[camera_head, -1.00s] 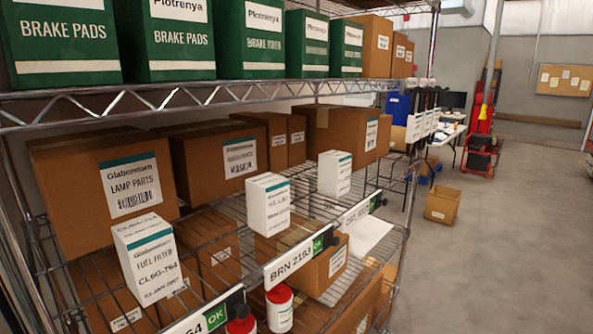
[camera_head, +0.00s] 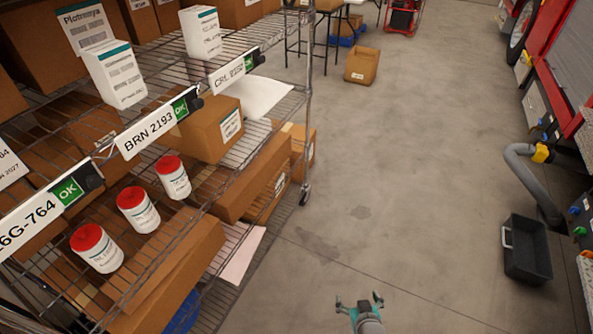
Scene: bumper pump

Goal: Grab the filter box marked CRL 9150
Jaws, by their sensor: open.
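Two white filter boxes with teal bands stand on the wire shelf. The far one (camera_head: 202,33) stands behind the shelf tag reading "CRL" (camera_head: 232,71), whose number is too small to read surely. The nearer one (camera_head: 115,76) stands behind the tag "BRN 2193" (camera_head: 148,134). Part of a third box (camera_head: 8,166) shows at the left edge, by the tag ending "6G-764" (camera_head: 35,222). My gripper (camera_head: 359,301) is at the bottom, over the floor, open and empty, well to the right of the shelf and apart from the boxes.
Red-capped bottles (camera_head: 138,210) and cardboard cartons (camera_head: 210,130) fill the lower shelf. The rack's post (camera_head: 308,110) stands at its right end. A small carton (camera_head: 361,66) and a dark bin (camera_head: 527,249) are on the floor. A red vehicle (camera_head: 560,70) is right. The middle floor is clear.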

